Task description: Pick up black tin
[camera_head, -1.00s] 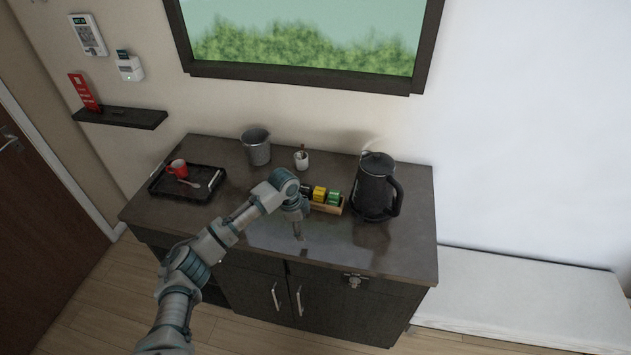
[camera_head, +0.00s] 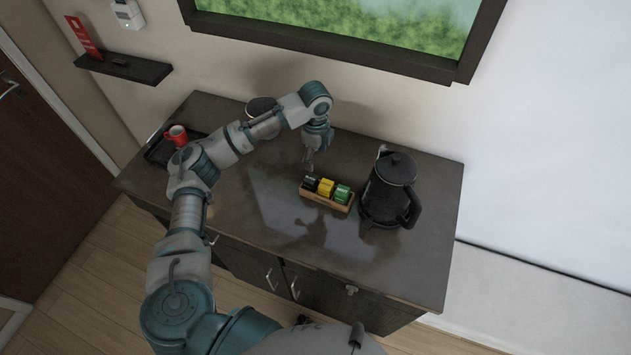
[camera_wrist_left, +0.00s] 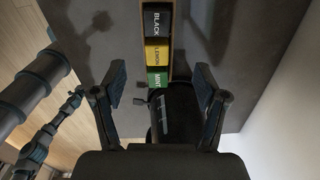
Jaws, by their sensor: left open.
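The black tin (camera_head: 310,181) stands at the left end of a small wooden box (camera_head: 325,203) on the dark counter. It shares the box with a yellow tin (camera_head: 326,187) and a green tin (camera_head: 342,193). In the left wrist view the black tin (camera_wrist_left: 157,22) is labelled BLACK and lies at the top, beyond the lemon tin (camera_wrist_left: 157,55) and mint tin (camera_wrist_left: 157,79). My left gripper (camera_head: 309,163) points down just behind the black tin, apart from it. In the wrist view its fingers (camera_wrist_left: 161,80) are spread and empty. My right gripper does not show.
A black kettle (camera_head: 388,195) stands close to the right of the box. A metal bucket (camera_head: 260,107) is partly hidden behind my arm. A dark tray (camera_head: 158,152) with a red mug (camera_head: 176,135) is at the left. The counter (camera_head: 270,215) in front is clear.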

